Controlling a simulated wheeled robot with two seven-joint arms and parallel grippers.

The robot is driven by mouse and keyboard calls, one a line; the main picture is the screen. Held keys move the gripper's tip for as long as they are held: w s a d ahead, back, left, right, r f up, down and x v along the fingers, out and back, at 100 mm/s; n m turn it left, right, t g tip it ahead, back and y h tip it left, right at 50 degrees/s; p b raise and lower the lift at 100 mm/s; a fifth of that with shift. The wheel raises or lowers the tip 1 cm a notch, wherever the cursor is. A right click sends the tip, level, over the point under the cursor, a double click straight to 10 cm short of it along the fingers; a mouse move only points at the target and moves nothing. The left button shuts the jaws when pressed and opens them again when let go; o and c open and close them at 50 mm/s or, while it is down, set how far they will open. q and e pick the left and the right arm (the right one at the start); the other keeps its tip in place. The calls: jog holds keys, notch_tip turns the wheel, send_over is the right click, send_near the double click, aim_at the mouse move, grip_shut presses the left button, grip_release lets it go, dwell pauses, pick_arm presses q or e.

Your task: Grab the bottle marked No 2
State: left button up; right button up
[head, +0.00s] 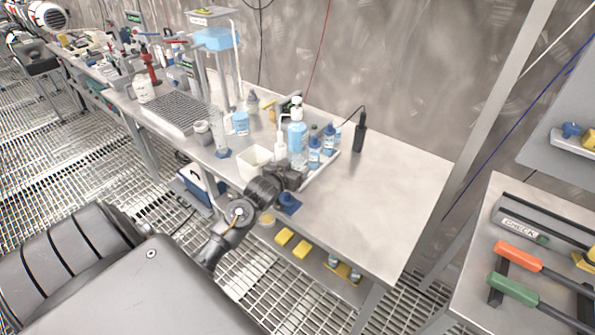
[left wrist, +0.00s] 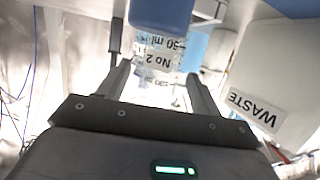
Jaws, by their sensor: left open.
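The bottle marked No 2 (left wrist: 158,62) shows in the left wrist view. Its clear wall carries "No 2" and "50 ml" upside down, and a blue part sits above the lettering in the picture. My left gripper (left wrist: 158,88) is open, its two fingers on either side of the bottle's lower part in the picture; contact cannot be told. In the head view my left gripper (head: 291,178) is at the bench's front, close to small blue bottles (head: 314,154). The number marks are too small to read there.
A large pale-blue bottle (head: 297,140) stands behind the small ones. A white bin (head: 252,160), labelled WASTE in the left wrist view (left wrist: 253,107), is beside the gripper. A blue object (head: 289,204) lies near the bench edge. The bench's right part (head: 385,190) is clear.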

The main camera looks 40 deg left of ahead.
pick_arm(q)
jog(key=shift+x, duration=1.15)
jog(key=c, duration=1.1)
jog(key=shift+r, duration=0.1)
